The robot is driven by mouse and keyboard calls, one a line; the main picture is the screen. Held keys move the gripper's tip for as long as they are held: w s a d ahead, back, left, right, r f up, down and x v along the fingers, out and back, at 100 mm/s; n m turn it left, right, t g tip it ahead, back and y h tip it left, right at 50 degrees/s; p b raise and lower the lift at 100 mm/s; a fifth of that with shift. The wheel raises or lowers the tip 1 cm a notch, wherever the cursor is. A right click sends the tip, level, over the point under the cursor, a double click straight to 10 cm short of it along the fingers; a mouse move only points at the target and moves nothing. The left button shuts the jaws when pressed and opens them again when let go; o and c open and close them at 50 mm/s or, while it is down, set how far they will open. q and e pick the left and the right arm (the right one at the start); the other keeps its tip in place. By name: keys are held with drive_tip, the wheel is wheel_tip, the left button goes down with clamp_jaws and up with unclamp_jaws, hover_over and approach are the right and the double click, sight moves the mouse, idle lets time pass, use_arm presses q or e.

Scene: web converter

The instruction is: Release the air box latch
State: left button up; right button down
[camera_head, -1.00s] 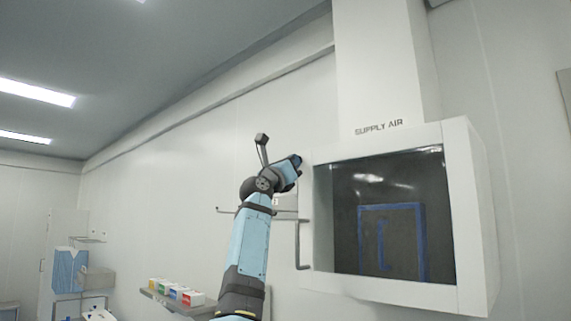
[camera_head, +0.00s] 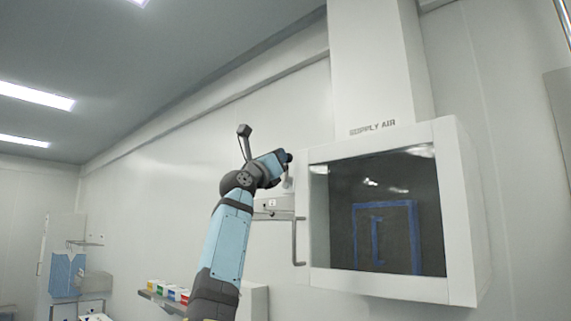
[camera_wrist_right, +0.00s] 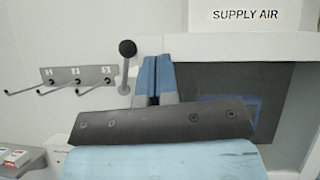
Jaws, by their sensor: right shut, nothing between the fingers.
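The air box is a white wall cabinet (camera_head: 458,215) with a dark window, under the words "SUPPLY AIR". A grey latch lever with a dark round knob (camera_wrist_right: 127,48) stands at the box's left edge in the right wrist view. In the head view the lever (camera_head: 288,182) is partly hidden by my right gripper. My right gripper (camera_head: 278,160) is shut and empty at the box's upper left edge. Its blue fingers (camera_wrist_right: 155,75) point up just right of the knob, with a small visible gap. Whether they touch the lever lower down is hidden. My left gripper is out of view.
A grey bar handle (camera_head: 299,242) runs down the box's left side. A hook rack (camera_wrist_right: 78,76) is on the wall left of the latch. A shelf with coloured boxes (camera_head: 168,291) is lower left. The wall above my right gripper is clear.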

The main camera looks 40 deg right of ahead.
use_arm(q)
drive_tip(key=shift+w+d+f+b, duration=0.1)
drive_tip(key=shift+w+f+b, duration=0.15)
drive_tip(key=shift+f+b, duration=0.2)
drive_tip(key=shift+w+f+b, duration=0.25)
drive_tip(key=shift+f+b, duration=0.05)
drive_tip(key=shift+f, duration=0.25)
use_arm(e)
drive_tip(key=a, duration=0.1)
drive_tip(key=s+a+f, duration=0.2)
drive_tip(key=a, duration=0.1)
drive_tip(key=shift+s+f, duration=0.15)
drive_tip(key=shift+f, duration=0.1)
drive_tip(key=shift+a, duration=0.1)
